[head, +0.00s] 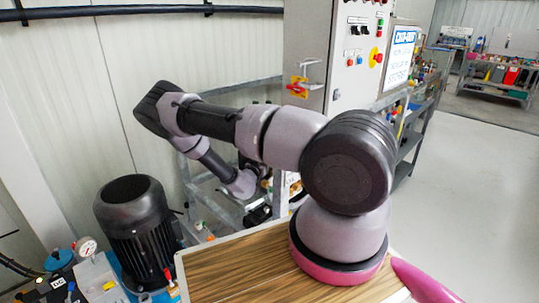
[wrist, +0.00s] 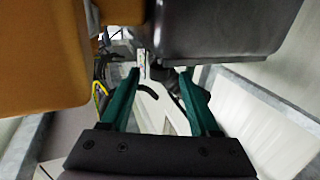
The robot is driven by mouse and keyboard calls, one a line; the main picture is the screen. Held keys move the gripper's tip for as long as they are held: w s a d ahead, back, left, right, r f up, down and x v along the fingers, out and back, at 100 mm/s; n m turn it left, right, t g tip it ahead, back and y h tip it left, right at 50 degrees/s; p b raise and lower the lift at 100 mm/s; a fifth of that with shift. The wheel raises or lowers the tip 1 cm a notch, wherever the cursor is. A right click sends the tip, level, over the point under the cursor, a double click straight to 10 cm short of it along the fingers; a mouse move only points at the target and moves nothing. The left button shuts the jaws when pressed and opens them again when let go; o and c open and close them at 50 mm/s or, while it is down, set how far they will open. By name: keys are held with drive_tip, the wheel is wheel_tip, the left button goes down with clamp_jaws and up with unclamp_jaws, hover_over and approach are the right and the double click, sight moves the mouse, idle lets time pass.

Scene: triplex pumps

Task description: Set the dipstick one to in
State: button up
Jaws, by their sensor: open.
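My gripper (wrist: 162,78) is open in the wrist view, its two green fingers spread apart with nothing held between them. A pale upright part with a dark curved piece shows beyond and between the fingers. A thin yellow curved piece (wrist: 99,92) lies just left of the left finger; I cannot tell if it is the dipstick's handle. I cannot make out the dipstick for certain in either view. In the head view my arm reaches left and then back down behind the table, and the fingers are too small and hidden to tell.
A large orange body (wrist: 45,55) and a dark grey block (wrist: 225,28) stand close above the fingers. In the head view are a black motor (head: 138,228), a pressure gauge (head: 86,246), a grey control cabinet (head: 345,75) and a metal frame. Open floor lies at right.

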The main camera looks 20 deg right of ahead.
drive_tip(key=v, duration=0.7)
idle(0.3)
